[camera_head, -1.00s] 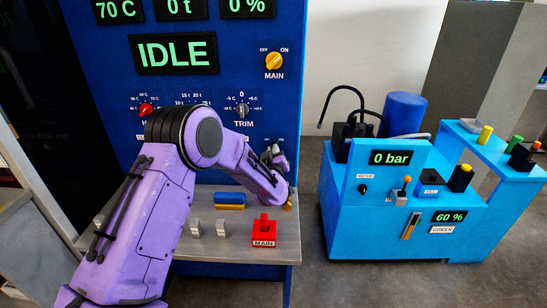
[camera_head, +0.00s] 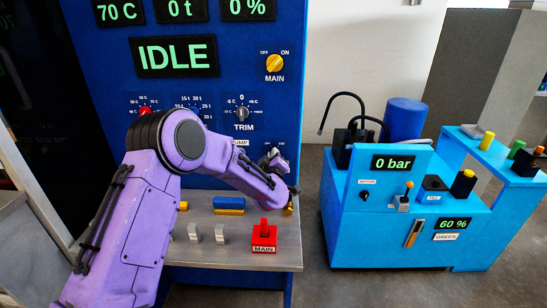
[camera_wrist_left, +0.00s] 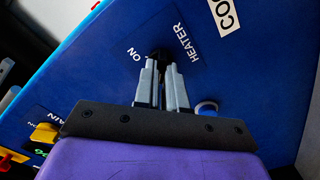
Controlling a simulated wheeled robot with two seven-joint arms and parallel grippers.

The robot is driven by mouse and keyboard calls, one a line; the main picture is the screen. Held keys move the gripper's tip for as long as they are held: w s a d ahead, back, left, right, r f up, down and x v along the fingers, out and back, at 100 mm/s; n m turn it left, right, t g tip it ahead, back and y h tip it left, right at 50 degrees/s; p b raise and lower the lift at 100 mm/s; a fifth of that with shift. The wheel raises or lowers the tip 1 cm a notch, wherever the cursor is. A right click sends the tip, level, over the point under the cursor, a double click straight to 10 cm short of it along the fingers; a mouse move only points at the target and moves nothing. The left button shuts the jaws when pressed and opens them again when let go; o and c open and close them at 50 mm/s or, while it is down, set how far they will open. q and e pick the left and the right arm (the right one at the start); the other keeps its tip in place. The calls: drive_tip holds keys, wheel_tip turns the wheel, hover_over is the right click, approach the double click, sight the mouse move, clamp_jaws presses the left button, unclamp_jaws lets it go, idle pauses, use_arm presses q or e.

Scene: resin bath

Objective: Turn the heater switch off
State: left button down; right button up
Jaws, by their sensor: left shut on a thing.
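The heater switch (camera_wrist_left: 159,50) is a small dark knob on the blue panel, with the labels HEATER and ON beside it in the left wrist view. My left gripper (camera_wrist_left: 162,62) is shut on the knob, its two grey fingers close together around it. In the head view the left gripper (camera_head: 273,158) is at the panel's lower right, below the yellow MAIN knob, and it and the wrist hide the switch there. The knob's exact angle is hard to see. My right gripper is in neither view.
The yellow MAIN knob (camera_head: 275,63) and TRIM knob (camera_head: 242,113) are on the panel above. A grey shelf (camera_head: 205,257) below carries a red MAIN lever (camera_head: 264,235) and small levers. A light-blue pump unit (camera_head: 375,235) stands to the right, with floor between.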

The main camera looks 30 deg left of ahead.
use_arm(q)
drive_tip(key=shift+r, duration=0.1)
drive_tip(key=c, duration=1.2)
unclamp_jaws()
drive_tip(key=shift+a, duration=0.1)
drive_tip(key=b+v, duration=0.2)
drive_tip(key=v, duration=0.8)
drive_tip(key=shift+s, duration=0.2)
